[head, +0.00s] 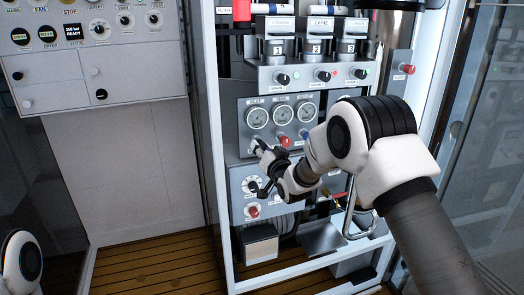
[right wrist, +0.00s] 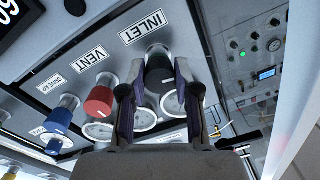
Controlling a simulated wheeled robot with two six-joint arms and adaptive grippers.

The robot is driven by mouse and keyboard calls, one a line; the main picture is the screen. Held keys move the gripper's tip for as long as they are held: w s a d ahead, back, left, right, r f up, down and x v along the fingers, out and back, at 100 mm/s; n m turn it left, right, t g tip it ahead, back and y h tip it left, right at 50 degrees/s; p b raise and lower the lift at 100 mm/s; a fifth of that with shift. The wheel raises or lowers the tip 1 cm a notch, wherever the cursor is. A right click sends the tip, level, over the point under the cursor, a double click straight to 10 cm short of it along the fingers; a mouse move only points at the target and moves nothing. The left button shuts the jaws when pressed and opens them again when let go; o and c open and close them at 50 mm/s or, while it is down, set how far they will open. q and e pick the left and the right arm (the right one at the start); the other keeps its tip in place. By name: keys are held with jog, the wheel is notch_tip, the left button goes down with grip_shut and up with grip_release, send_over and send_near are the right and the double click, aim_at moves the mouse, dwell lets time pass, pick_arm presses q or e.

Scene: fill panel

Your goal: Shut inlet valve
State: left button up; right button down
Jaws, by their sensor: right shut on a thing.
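The inlet valve is a black round knob (right wrist: 160,72) under the INLET label (right wrist: 144,27) in the right wrist view, with a pale mark on its face. My right gripper (right wrist: 160,98) has one finger on each side of this knob and is shut on it. In the head view my right gripper (head: 259,152) is at the lower left of the gauge panel (head: 246,112), and it mostly hides the knob. My left gripper is not in view.
The red VENT knob (right wrist: 99,101) sits close beside the inlet knob, and the blue DRIVE AIR knob (right wrist: 59,122) is beyond it. Several gauges (head: 281,115) sit above the knobs. A lower panel (head: 236,207) has more knobs. White frame posts (head: 212,150) flank the rack.

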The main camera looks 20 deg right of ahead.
jog(key=shift+a+m+h+b, duration=0.1)
jog(key=shift+m+h+b, duration=0.2)
jog(key=shift+m, duration=3.8)
jog(key=shift+m+h+b, duration=0.2)
jog(key=shift+m+b, duration=0.15)
jog(key=shift+m, duration=3.75)
jog(key=c, duration=0.8)
grip_release()
jog(key=shift+s, duration=0.1)
jog(key=s, duration=1.2)
jog(key=shift+d+f, duration=0.2)
jog(key=shift+f, duration=0.05)
